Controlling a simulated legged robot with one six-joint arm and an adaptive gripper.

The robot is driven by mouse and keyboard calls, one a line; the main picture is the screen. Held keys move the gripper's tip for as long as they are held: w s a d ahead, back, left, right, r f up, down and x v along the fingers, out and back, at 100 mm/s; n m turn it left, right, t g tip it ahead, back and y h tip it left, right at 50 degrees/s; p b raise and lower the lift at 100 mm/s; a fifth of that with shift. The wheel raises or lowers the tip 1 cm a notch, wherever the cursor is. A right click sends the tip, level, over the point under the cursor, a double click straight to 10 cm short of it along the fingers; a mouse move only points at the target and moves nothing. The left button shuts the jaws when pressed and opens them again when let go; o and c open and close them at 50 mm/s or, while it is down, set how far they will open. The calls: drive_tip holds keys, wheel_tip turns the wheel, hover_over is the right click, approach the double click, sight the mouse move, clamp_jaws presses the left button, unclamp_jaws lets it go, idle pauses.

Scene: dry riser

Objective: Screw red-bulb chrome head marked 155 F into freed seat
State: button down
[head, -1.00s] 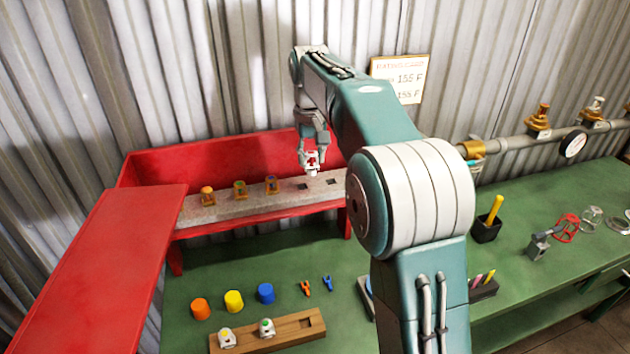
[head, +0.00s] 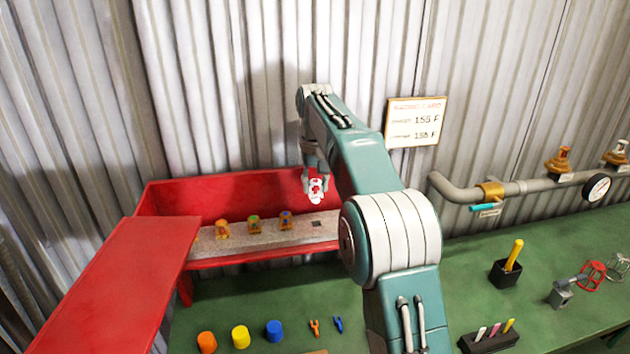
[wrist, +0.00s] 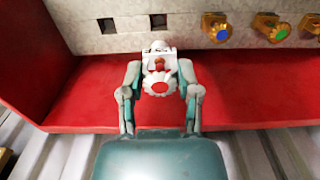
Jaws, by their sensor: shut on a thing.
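My gripper (head: 316,180) is shut on a white-and-chrome sprinkler head with red parts (head: 316,191). In the wrist view the head (wrist: 158,82) sits between both fingers of my gripper (wrist: 160,76), its toothed round plate and red bulb facing the camera. Any marking on it is too small to read. The grey seat strip (head: 255,236) in the red box has an empty square seat (head: 318,223), below and apart from the head. The wrist view shows two empty seats, one at left (wrist: 107,25) and one behind the head (wrist: 158,20).
Brass heads with orange, green and blue centres (head: 254,223) fill other seats. A red box (head: 225,195) surrounds the strip; its red panel (head: 125,275) extends at left. Coloured caps (head: 240,337) and small tools (head: 315,328) lie on the green bench. A rating card (head: 415,122) hangs behind.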

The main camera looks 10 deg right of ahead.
sight(317, 201)
drive_tip(key=shift+f, duration=2.2)
drive_tip(key=shift+s+f, duration=0.1)
drive_tip(key=shift+f, duration=1.5)
drive_tip(key=m, duration=0.4)
drive_tip(key=shift+d+m, duration=0.1)
drive_tip(key=shift+m, duration=0.8)
drive_tip(key=m, duration=0.2)
drive_tip(key=shift+m, duration=0.3)
drive_tip(key=m, duration=0.3)
